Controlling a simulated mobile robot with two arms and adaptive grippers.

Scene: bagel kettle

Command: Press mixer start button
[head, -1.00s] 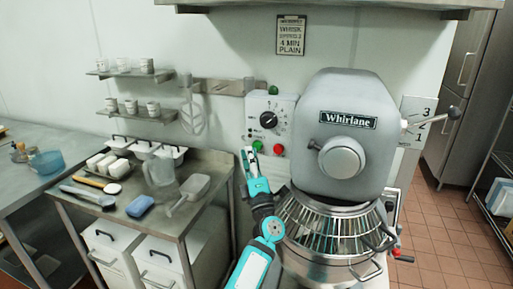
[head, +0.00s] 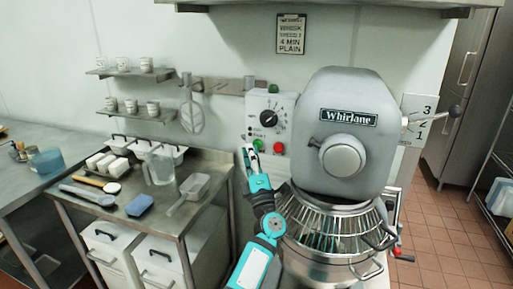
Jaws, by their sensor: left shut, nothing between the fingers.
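The grey Whirlane mixer (head: 345,150) stands right of centre, with a wire guard (head: 322,225) over its bowl. Its control panel (head: 267,118) is on the left and carries a black dial (head: 267,118). Below the dial are a green button (head: 258,145) and a red button (head: 278,148). My left gripper (head: 248,152) is shut and empty, pointing up just left of and below the green button. I cannot tell whether its tips touch the panel. My right gripper is not in view.
A steel table (head: 205,160) at left holds a clear jug (head: 159,167), a scoop (head: 190,190), a blue sponge (head: 140,205) and tubs. Wall shelves (head: 130,73) with cups hang above. A recipe sign (head: 291,34) is on the wall. Open tiled floor (head: 440,225) lies at right.

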